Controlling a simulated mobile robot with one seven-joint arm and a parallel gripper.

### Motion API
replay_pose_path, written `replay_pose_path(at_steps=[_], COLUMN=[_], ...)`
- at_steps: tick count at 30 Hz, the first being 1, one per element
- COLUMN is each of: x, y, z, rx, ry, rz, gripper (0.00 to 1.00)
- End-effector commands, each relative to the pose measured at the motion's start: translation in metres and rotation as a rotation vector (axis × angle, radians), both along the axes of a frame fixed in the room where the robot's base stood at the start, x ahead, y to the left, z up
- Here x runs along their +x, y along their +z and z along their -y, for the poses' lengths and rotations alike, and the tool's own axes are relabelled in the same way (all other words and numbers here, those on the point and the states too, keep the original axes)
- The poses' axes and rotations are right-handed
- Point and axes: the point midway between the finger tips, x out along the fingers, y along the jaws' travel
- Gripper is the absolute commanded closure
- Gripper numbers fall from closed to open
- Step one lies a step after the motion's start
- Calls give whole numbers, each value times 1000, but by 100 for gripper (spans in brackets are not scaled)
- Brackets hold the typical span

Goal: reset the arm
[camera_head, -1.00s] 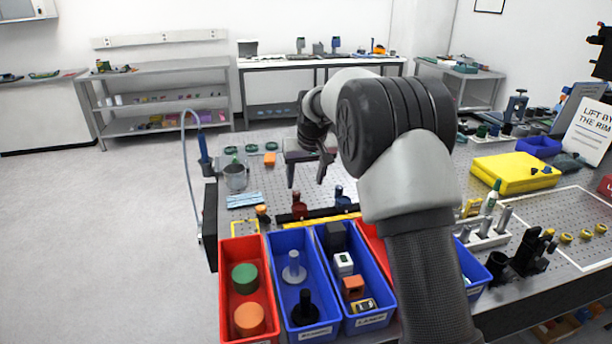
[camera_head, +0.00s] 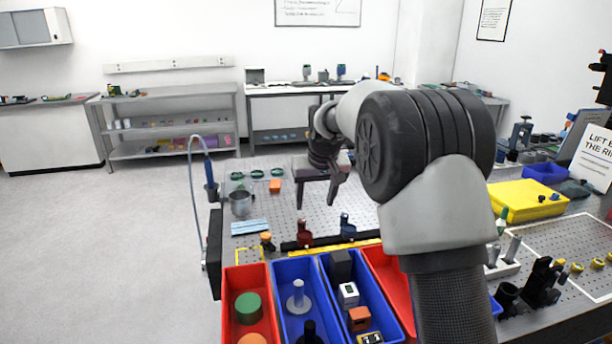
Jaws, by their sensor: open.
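My gripper (camera_head: 317,196) hangs at the end of my arm above the perforated metal table (camera_head: 262,210). Its two fingers point down, apart, with nothing between them. Below and in front of it, a dark red part (camera_head: 304,235) and a dark blue part (camera_head: 347,228) stand along a black rail. The gripper appears to be above and behind them and clear of both. My arm hides the middle right of the table.
Red (camera_head: 230,290) and blue (camera_head: 283,268) bins with coloured parts line the front edge. A yellow case (camera_head: 527,200) lies at right. The left floor is clear.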

Motion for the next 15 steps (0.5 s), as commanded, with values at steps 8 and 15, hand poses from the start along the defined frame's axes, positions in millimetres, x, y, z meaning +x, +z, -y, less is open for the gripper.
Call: replay_pose_path(at_steps=[8, 15], x=[-126, -261], y=[108, 142], z=[46, 77], rx=[10, 13], ry=[-64, -121], rz=[38, 66], gripper=[44, 44])
